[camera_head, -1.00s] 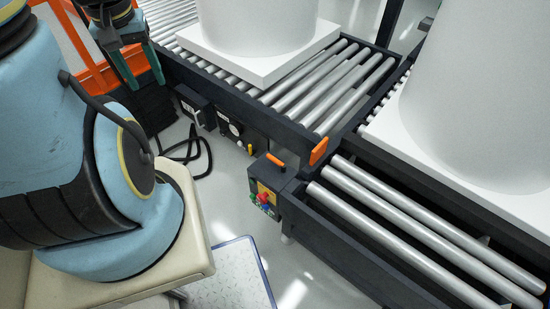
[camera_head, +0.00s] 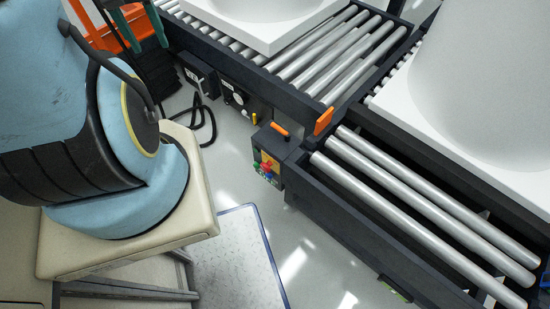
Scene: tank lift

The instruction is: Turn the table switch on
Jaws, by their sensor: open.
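On that dark side sit a small box with a white-marked switch (camera_head: 193,76) and a panel with a round white dial (camera_head: 238,98). A yellow knob (camera_head: 254,118) is beside them. Further right, a control box (camera_head: 267,166) on the table corner carries red, blue and green buttons on a yellow plate. An orange handle (camera_head: 279,129) lies above it. I cannot tell which is the table switch, nor its setting.
Roller conveyors (camera_head: 322,52) hold large white tanks on white bases. Another roller section (camera_head: 430,215) runs at the lower right. A black cable (camera_head: 205,125) hangs to the floor. Clear floor lies before the control box.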

